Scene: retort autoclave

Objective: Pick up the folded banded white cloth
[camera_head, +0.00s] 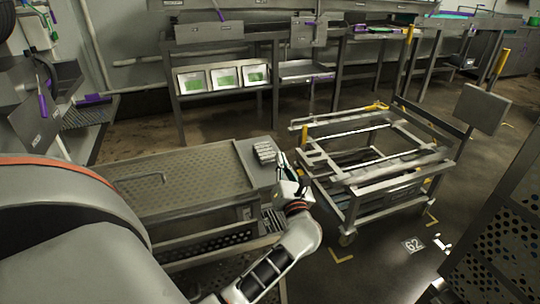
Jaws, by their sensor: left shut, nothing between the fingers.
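The folded banded white cloth (265,151) appears as a small pale, striped block at the right end of a grey metal bench top. My left gripper (282,163) is just right of the cloth, close to the bench's right edge, with its dark fingers pointing up in the picture. It is shut and empty. The cloth lies on the bench, outside the fingers; whether a finger touches its side I cannot tell. My right gripper is not in view.
The bench (190,172) has a perforated top with a bar handle and open space left of the cloth. A metal trolley (375,185) with yellow handles stands close on the right. Racks with framed green cards (223,78) line the back.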

